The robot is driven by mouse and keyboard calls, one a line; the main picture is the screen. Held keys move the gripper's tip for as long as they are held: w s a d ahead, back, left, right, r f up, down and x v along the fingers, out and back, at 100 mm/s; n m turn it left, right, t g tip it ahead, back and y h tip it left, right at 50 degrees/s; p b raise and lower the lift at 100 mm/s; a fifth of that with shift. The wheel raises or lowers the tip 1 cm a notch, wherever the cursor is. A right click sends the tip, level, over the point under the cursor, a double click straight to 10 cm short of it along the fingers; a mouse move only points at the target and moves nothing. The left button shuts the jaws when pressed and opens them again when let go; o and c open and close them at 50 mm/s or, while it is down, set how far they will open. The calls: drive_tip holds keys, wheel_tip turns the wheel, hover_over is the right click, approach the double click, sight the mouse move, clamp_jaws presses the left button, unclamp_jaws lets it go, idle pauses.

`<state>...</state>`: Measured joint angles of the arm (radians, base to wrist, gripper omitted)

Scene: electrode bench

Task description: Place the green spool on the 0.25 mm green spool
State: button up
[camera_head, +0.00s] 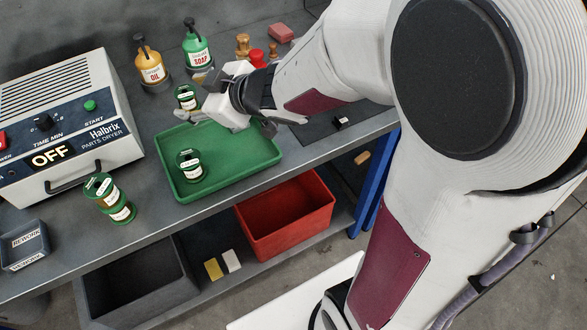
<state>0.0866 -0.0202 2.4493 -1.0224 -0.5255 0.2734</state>
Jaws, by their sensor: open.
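One green spool (187,98) with a white label stands at the tray's back left corner. My gripper (196,97) is open, with its pale fingers close to this spool; I cannot tell whether the spool is between them or touched. A second green spool (190,166) stands inside the green tray. The labels are too small to read, so I cannot tell which spool is 0.25 mm.
The green tray (247,170) is otherwise mostly bare. The parts dryer (60,110), reading OFF, stands at left, with a rework box (24,246) before it. Oil (151,65) and soap (197,48) bottles stand behind. A red bin (287,215) is on the lower shelf.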

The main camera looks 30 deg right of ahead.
drive_tip(key=s+d+r+m+g+h, duration=0.1)
drive_tip(key=s+d+r+m+h, duration=0.4)
drive_tip(key=s+d+m+h, duration=0.5)
drive_tip(key=s+a+f+g+y, duration=0.1)
drive_tip(key=s+g+y, duration=0.1)
drive_tip(key=s, duration=0.6)
drive_tip(key=s+a+f+g+y, duration=0.1)
drive_tip(key=s+f+g+y, duration=0.1)
drive_tip(key=s, duration=0.6)
drive_tip(key=shift+s+a+g+y, duration=0.3)
drive_tip(key=shift+s+a+y, duration=0.1)
drive_tip(key=shift+y, duration=0.1)
drive_tip(key=shift+o, duration=0.4)
